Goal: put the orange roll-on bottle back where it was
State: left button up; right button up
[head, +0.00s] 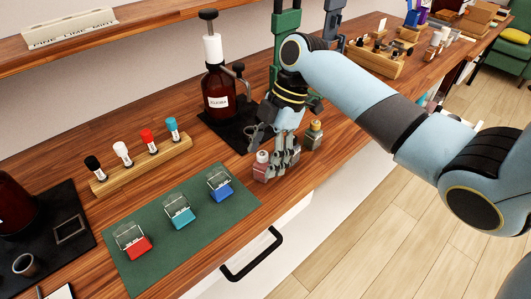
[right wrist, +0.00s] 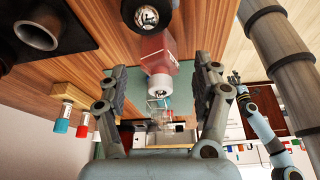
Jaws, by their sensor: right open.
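No bottle that I can clearly call orange shows. My right gripper (head: 277,172) is open, reaching down at the front of the table. A small pinkish-red bottle with a pale cap (head: 262,167) stands beside its fingers. A small amber bottle with a dark top (head: 314,134) stands right of the gripper. The wooden rack (head: 148,165) holds upright bottles with black, white, red and cyan caps. A blue arm with a small gripper (right wrist: 236,80) shows at right in the wrist view.
A brown pump bottle (head: 218,90) stands on a black mat behind the gripper. A green stand (head: 286,35) rises behind my wrist. Bare wood lies between rack and mat.

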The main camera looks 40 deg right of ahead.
jog(key=b+v, duration=0.1)
jog(key=v, duration=1.1)
jog(key=shift+b, duration=0.3)
